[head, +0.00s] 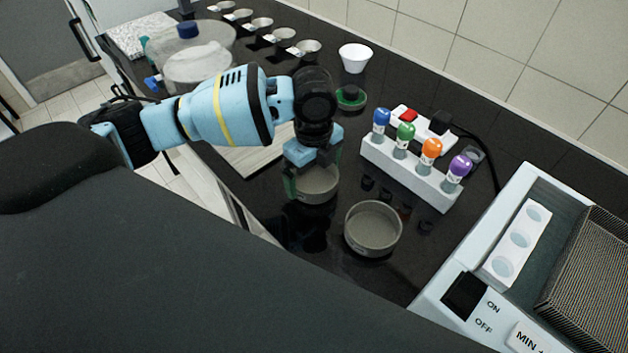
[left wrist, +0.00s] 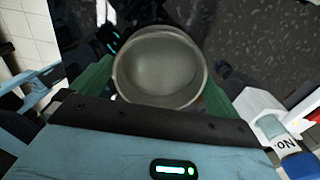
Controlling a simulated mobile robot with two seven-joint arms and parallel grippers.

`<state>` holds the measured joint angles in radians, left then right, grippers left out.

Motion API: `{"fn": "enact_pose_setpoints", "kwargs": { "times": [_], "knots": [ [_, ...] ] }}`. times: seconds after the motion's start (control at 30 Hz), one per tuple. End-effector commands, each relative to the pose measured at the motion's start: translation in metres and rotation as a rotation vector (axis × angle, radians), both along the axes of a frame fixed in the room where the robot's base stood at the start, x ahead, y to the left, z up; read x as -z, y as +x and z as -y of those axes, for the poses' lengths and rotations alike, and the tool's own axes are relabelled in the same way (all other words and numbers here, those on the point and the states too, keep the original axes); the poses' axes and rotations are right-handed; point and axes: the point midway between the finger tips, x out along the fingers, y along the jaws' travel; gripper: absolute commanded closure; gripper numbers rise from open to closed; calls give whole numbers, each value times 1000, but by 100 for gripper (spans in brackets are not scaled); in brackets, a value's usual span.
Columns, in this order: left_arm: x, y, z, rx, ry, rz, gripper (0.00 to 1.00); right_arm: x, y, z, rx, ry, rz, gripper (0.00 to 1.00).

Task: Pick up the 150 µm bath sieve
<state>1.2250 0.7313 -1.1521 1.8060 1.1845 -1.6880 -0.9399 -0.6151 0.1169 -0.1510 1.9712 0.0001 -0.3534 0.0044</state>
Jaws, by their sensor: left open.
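Two round grey sieves stand on the black bench. The nearer sieve (head: 373,230) stands alone, clear of my gripper. The other sieve (head: 318,188) is under my left gripper (head: 314,176), partly hidden by it. In the left wrist view this sieve (left wrist: 160,66) lies between the two green fingers of my open left gripper (left wrist: 158,88), one finger on each side. I cannot tell whether the fingers touch its wall. No size marking is readable on either sieve, so I cannot tell which is 150 µm. My right gripper is not in view.
A white rack (head: 408,176) with several coloured-cap vials stands right of the sieves. A bath unit with ON/OFF marks (head: 465,297) is at lower right. A white bowl (head: 354,58), a green-rimmed item (head: 351,98) and several small metal pans (head: 284,35) stand behind.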

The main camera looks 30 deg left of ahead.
Motion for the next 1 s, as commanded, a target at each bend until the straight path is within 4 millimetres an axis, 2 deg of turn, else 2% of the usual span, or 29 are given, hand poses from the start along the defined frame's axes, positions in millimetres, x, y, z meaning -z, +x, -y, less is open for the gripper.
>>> {"fn": "enact_pose_setpoints", "kwargs": {
  "times": [0.1, 0.33, 0.6, 0.87, 1.0],
  "knots": [
    [9, 0, 0, 0, 0, -1, 0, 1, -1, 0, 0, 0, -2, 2],
    [10, 0, 0, 1, 0, 1, 0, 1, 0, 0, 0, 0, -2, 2],
    [9, 0, 0, 1, 0, 1, 31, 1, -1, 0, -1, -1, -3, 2],
    [8, 0, 0, 1, -1, 2, 31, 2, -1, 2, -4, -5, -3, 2],
    [0, 0, 1, 1, -2, 3, 31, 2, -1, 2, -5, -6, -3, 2]
  ]
}}
